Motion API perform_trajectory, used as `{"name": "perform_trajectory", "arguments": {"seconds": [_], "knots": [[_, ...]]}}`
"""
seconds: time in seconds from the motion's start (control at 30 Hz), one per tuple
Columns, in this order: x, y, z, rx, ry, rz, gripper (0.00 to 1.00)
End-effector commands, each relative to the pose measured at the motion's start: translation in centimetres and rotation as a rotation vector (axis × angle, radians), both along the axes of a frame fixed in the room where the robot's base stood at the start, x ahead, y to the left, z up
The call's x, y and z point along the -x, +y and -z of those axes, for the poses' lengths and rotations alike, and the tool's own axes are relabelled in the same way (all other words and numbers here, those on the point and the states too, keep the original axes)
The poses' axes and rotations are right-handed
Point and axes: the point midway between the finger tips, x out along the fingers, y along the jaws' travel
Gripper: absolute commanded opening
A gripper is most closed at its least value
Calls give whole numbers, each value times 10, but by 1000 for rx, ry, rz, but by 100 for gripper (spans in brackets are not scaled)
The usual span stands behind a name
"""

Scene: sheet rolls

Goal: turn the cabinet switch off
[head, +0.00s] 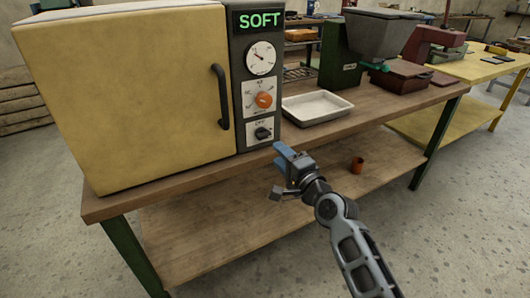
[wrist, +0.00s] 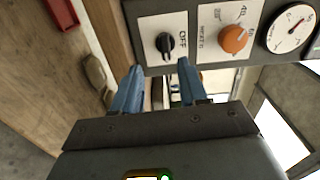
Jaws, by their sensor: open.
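The cabinet (head: 140,95) is a large yellow box with a dark control panel on its right side. Its switch is a black knob (head: 263,133) on a white plate marked OFF, at the panel's bottom. In the wrist view the black knob (wrist: 165,43) lies just beyond the fingertips, roughly between them. I cannot tell surely which setting it points to. My gripper (head: 281,150) has blue fingers, is open and empty, and is just in front of and below the switch. In the wrist view my gripper (wrist: 160,66) shows a gap between its fingers.
Above the switch are an orange dial (head: 264,100), a round gauge (head: 261,57) and a green SOFT display (head: 260,20). A black door handle (head: 220,97) is to the left. A white tray (head: 317,107) lies on the wooden bench (head: 190,175) to the right.

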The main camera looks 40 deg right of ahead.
Motion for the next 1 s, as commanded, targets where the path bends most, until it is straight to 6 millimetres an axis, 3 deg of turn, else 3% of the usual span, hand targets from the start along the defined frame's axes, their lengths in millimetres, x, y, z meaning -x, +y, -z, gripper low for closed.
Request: {"name": "perform_trajectory", "arguments": {"seconds": [0.27,0.63,1.0], "knots": [[-23,-16,-8,-42,-28,1,43],[-74,-29,-8,-39,-27,1,43],[-86,-33,-7,-39,-25,1,43]]}}
